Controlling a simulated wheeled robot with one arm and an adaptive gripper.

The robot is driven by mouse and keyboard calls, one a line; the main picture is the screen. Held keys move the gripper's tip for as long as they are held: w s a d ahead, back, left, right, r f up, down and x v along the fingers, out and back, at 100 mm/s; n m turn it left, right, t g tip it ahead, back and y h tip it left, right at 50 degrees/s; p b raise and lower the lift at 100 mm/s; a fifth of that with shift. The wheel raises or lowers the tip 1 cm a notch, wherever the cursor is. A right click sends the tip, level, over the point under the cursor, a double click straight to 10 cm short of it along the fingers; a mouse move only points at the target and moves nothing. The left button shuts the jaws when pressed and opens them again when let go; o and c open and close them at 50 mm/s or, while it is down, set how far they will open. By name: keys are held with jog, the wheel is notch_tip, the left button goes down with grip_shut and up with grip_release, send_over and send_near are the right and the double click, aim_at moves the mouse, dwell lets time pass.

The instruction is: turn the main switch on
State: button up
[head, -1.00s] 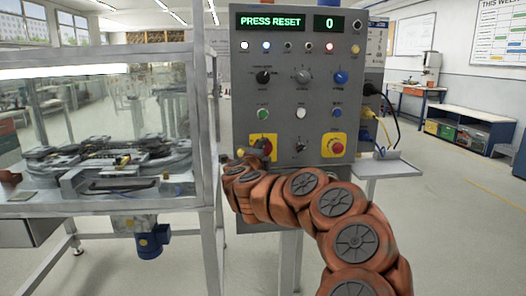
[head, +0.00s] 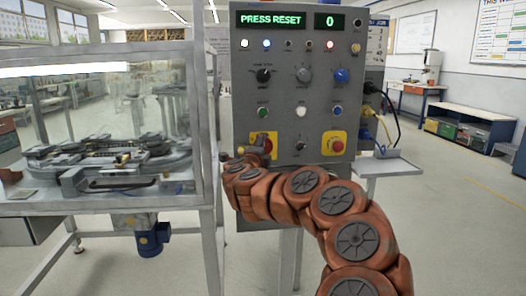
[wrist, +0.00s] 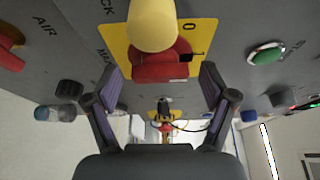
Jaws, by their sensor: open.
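The main switch is a red handle on a yellow plate at the lower left of the control panel. In the head view the plate (head: 272,138) is partly hidden by my gripper (head: 255,152). In the wrist view the red handle (wrist: 162,68) lies crosswise on the yellow plate (wrist: 120,40), with a "0" marked beside it. A pale yellow rounded piece (wrist: 152,25) stands out in front of the handle and hides part of it. My gripper (wrist: 160,80) is open, one finger to each side of the red handle. I cannot tell whether either finger touches it.
The grey panel (head: 245,100) shows "PRESS RESET" and "0" on its displays. A red emergency button (head: 337,146) on a yellow plate is at its lower right. A green button (wrist: 267,53) is near in the wrist view. A glazed ring-track cell (head: 206,150) stands left.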

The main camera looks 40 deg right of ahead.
jog(key=shift+a, duration=0.1)
jog(key=v, duration=1.2)
dwell(0.4)
